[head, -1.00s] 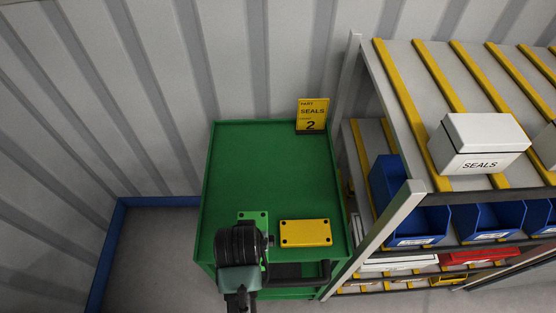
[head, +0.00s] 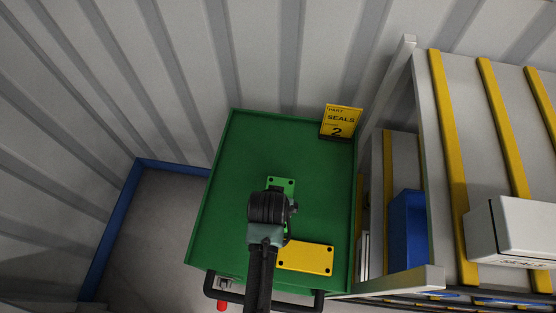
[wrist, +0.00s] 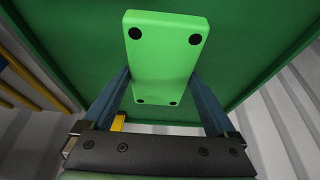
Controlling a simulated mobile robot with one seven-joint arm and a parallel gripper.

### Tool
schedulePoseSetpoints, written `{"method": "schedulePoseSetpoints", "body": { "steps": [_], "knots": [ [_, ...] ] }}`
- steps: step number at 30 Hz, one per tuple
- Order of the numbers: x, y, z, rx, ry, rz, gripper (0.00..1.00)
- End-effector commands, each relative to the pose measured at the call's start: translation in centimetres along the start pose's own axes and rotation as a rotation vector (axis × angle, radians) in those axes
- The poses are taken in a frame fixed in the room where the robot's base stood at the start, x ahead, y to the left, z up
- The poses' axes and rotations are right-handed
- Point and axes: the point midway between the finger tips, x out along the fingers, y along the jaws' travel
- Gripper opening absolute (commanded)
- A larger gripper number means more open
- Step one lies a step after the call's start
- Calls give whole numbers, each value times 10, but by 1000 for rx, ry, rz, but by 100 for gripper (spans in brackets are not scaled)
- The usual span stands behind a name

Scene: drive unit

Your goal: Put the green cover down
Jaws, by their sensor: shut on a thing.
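The green cover (head: 282,184) is a bright green rectangular plate with dark holes at its corners. In the head view it is over the green cart top, partly hidden by my gripper (head: 278,212). In the wrist view my gripper (wrist: 160,88) has one finger on each long side of the green cover (wrist: 162,55) and is shut on it. Whether the cover's underside touches the cart top cannot be told.
A yellow cover (head: 306,258) lies on the green cart (head: 240,145), near its front right. A yellow SEALS sign (head: 342,121) stands at the back right corner. A shelf rack (head: 445,200) stands at the right. The cart top's left and back are clear.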

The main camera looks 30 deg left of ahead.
Motion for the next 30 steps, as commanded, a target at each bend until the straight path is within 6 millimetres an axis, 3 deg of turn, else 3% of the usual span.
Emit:
{"method": "schedulePoseSetpoints", "body": {
  "steps": [10,22,23,24,30],
  "knots": [
    [37,0,14,0,3,0,13],
    [43,0,17,1,3,0,13],
    [43,0,17,1,2,0,95],
    [42,0,17,1,2,0,100],
    [42,0,17,1,2,0,100]
  ]
}}
